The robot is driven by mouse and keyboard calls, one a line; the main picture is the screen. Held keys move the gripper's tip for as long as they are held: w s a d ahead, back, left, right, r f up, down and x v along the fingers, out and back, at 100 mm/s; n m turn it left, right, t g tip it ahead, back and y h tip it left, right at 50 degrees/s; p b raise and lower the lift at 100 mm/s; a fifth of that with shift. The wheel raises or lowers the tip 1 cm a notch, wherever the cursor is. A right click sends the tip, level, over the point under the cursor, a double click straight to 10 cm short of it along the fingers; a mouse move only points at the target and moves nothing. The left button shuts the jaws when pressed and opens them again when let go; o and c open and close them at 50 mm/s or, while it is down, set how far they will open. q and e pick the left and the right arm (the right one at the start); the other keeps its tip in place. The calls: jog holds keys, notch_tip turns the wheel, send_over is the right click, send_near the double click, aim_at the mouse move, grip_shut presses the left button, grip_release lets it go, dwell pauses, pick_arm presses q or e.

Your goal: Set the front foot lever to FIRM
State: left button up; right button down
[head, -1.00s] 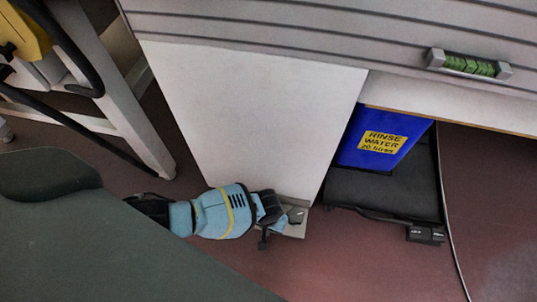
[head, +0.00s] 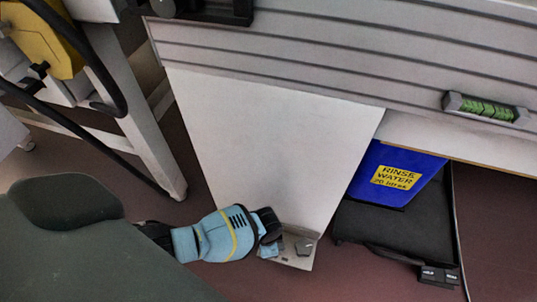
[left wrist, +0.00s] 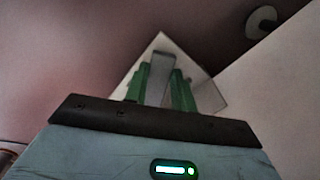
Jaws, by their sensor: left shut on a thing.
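My left gripper (head: 277,248) is low at the foot of a wide white leg panel (head: 270,150), beside a small pale foot plate (head: 298,262). In the left wrist view its green fingers (left wrist: 159,88) are shut on a flat grey lever (left wrist: 159,72), which stands between them in front of the pale plate (left wrist: 208,96). In the head view the gripper hides most of the lever. A grey bolt-like piece (head: 304,247) sits on the plate to the right. I can read no FIRM mark. My right gripper is not in view.
A blue rinse water container (head: 368,165) stands on a black case (head: 380,225) right of the panel. A slatted grey face with a green spirit level (head: 485,108) spans above. A white frame leg (head: 155,145) stands at left. Reddish floor is clear at the front.

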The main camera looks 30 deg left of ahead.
pick_arm(q)
jog(key=m, duration=0.2)
jog(key=w+m, duration=0.1)
jog(key=shift+w+a+m+b, duration=0.1)
jog(key=shift+a+m+b, duration=0.25)
jog(key=shift+a+m, duration=0.05)
jog(key=shift+w+a+m, duration=0.1)
jog(key=shift+w+m, duration=0.15)
jog(key=shift+m, duration=0.55)
jog(key=o, duration=1)
